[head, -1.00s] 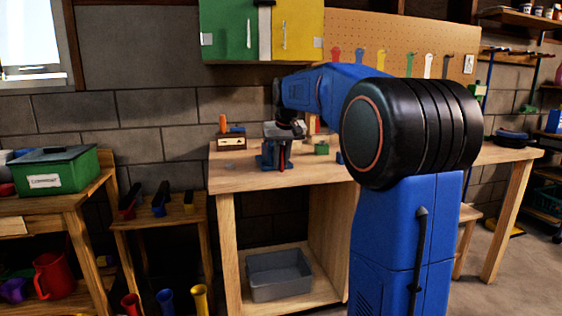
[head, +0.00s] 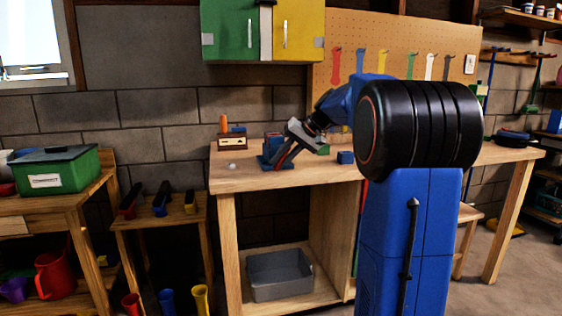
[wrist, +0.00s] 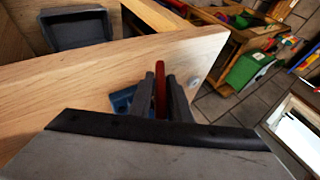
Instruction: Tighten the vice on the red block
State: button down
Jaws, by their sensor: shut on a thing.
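The blue vice (head: 267,160) stands on the wooden workbench near its front left part. Its blue body also shows in the wrist view (wrist: 122,101), partly behind my fingers. My gripper (head: 284,157) is tilted, reaching down and left to the front of the vice. In the wrist view my gripper (wrist: 161,88) has its two dark fingers on either side of a slim red bar (wrist: 160,80), which looks like the vice handle. It is shut on this bar. I cannot make out the red block or the vice jaws; my gripper and wrist cover that area.
A small wooden box with an orange-handled tool (head: 231,141) stands behind the vice. A blue block (head: 345,157) lies to its right. A small pale round thing (head: 232,166) is on the bench to the left. A grey bin (head: 279,275) sits on the lower shelf.

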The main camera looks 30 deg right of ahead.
jog(key=t+y, duration=0.1)
jog(key=y, duration=0.2)
jog(key=shift+s+m, duration=0.1)
jog(key=shift+m, duration=0.3)
jog(key=shift+a+m+t+y, duration=0.1)
jog(key=shift+m+t+y, duration=0.6)
jog(key=shift+y, duration=1)
jog(key=shift+t, duration=0.3)
jog(key=c, duration=1.8)
grip_release()
jog(key=shift+r, duration=0.1)
jog(key=v, duration=1.7)
jog(key=shift+d, duration=0.2)
jog(key=shift+s, duration=0.1)
